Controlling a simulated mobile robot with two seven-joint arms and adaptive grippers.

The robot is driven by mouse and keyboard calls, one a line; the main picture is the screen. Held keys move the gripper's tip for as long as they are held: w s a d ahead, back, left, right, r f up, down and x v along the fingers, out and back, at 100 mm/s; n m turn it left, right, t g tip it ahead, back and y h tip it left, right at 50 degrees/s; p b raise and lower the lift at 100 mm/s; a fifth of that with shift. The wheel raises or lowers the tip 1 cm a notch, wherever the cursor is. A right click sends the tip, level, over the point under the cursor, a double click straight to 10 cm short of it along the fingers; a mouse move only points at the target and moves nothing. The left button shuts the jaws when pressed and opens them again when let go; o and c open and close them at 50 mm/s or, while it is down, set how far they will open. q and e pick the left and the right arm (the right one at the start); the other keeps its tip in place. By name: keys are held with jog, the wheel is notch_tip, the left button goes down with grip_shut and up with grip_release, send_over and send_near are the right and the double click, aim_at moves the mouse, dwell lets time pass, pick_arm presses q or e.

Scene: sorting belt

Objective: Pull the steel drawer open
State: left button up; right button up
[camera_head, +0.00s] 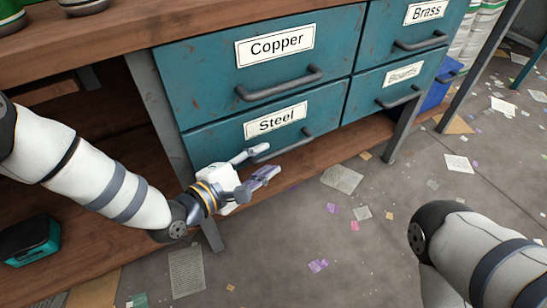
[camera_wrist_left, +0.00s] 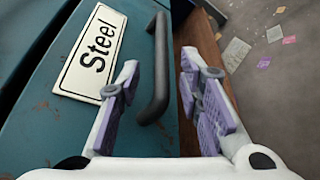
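The steel drawer (camera_head: 217,142) is the lower left one of the teal cabinet, with a white "Steel" label (camera_head: 275,120). Its front looks flush with the cabinet, so it appears closed. Its dark bar handle (camera_head: 290,145) is partly behind my left gripper. My left gripper (camera_head: 265,162) is open at the left end of this handle. In the left wrist view the handle (camera_wrist_left: 159,75) lies in the gap between the two purple-padded fingers; I cannot tell how deep, and neither finger visibly presses on it. My right arm shows at the lower right, its gripper out of view.
The copper drawer (camera_head: 285,70) is above, with brass (camera_head: 428,35) and boards (camera_head: 385,92) drawers to the right. A metal leg (camera_head: 160,115) stands left of the steel drawer. A wooden shelf edge (camera_head: 325,148) runs below. The floor in front holds only scattered scraps.

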aim_at(268, 158)
pick_arm(q)
jog(key=x, duration=0.3)
jog(key=shift+f+b, duration=0.2)
jog(key=shift+b, duration=0.2)
jog(key=shift+w+d, duration=0.4)
grip_shut()
pick_arm(e)
jog(key=shift+s+f, duration=0.2)
jog(key=shift+f, duration=0.4)
pick_arm(q)
jog(key=s+d+p, duration=0.3)
jog(key=s+d, duration=0.2)
jog(key=s, duration=0.6)
jog(key=s+d+p, duration=0.3)
jog(key=s+d, duration=0.3)
jog(key=s, duration=0.6)
pick_arm(e)
jog(key=shift+t, duration=0.3)
jog(key=r, duration=0.1)
jog(key=w+r, duration=0.1)
jog(key=r, duration=0.3)
jog(key=shift+w+d, duration=0.15)
jog(key=shift+w, duration=0.2)
pick_arm(q)
grip_release()
